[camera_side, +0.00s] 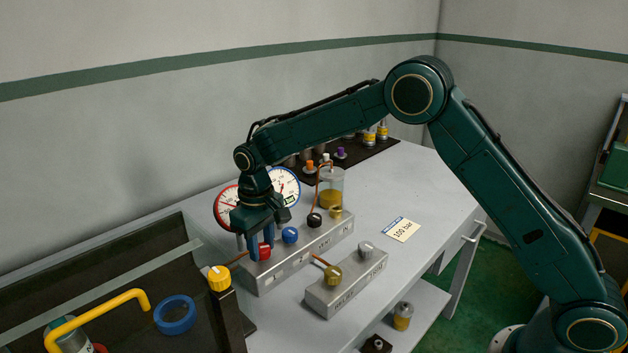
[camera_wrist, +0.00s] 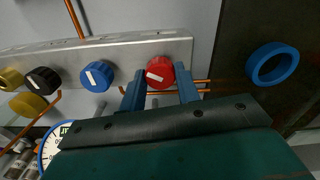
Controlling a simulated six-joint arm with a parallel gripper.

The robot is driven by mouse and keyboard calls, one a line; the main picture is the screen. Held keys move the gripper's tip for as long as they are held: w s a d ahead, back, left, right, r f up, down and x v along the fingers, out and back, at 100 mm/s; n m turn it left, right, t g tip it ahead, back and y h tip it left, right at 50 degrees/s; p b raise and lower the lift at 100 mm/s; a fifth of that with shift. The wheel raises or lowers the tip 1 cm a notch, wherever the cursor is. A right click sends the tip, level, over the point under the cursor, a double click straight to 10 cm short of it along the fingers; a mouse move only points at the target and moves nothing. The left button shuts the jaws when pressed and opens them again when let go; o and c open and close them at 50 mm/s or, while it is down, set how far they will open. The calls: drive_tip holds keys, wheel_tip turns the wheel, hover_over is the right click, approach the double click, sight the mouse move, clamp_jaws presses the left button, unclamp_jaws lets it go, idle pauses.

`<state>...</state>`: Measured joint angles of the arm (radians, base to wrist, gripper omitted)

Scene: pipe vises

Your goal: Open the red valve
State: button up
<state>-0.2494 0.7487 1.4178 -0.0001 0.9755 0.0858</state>
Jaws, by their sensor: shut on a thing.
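The red valve (camera_side: 265,254) is a round red knob with a white mark, at the left end of a grey manifold block (camera_side: 300,258). My gripper (camera_side: 259,252) points down over it, its two blue fingers on either side of the knob. In the wrist view the red valve (camera_wrist: 159,72) sits between the fingertips of my gripper (camera_wrist: 159,88), which is shut on it. Its white mark lies across the knob, slightly tilted. The fingers hide part of the knob in the side view.
A blue knob (camera_side: 290,235) and a black knob (camera_side: 314,220) stand beside it on the block. Pressure gauges (camera_side: 284,186) stand behind.

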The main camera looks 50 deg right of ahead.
sight(262, 247)
drive_tip(key=shift+n, duration=2.3)
drive_tip(key=o, duration=1)
drive_tip(key=shift+r, duration=0.1)
wheel_tip(262, 247, up, 14)
drive_tip(key=shift+f, duration=0.15)
